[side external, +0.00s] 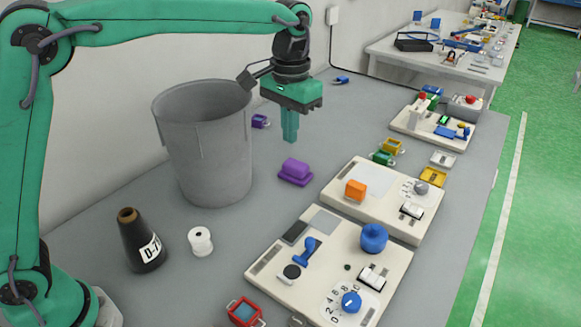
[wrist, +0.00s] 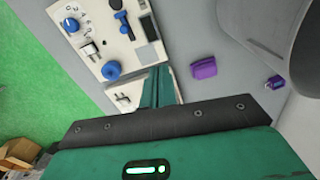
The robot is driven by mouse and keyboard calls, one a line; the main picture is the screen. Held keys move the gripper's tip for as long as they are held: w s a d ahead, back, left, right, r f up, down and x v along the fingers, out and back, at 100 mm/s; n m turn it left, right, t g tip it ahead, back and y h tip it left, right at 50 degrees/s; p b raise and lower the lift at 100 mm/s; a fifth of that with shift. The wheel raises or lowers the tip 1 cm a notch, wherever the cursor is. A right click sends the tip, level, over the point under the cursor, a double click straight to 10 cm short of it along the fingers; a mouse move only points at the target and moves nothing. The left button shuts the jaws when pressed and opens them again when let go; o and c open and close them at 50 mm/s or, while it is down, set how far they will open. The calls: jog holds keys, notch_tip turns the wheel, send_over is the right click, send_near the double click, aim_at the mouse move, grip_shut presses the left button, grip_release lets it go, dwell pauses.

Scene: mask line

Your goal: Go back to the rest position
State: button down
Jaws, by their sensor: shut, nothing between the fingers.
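My gripper (side external: 290,137) is green and hangs pointing down in the side view, above the grey table and just right of the grey bin. Its two fingers are together with nothing between them. The fingers also show in the wrist view (wrist: 160,82), where they cover part of a cream panel. A purple block (side external: 295,171) lies on the table to the lower right of the fingers in the side view, apart from them. It also shows in the wrist view (wrist: 204,68).
A tall grey bin (side external: 210,150) stands left of my gripper. Cream panels with knobs and switches (side external: 385,255) lie at the front right. A black cone (side external: 141,242) and a white spool (side external: 200,241) stand at the front left. Small coloured blocks lie along the table.

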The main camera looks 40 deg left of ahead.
jog(key=s+a+r+n+t, duration=0.1)
jog(key=s+a+r+t, duration=0.1)
jog(key=s+a, duration=0.6)
jog(key=s+a+r+t, duration=0.15)
jog(key=s+a, duration=0.35)
jog(key=s, duration=0.5)
jog(key=s+a+f+t, duration=0.2)
jog(key=s+f, duration=0.2)
jog(key=s, duration=0.2)
jog(key=shift+s+a+f, duration=0.15)
jog(key=shift+s+a, duration=0.15)
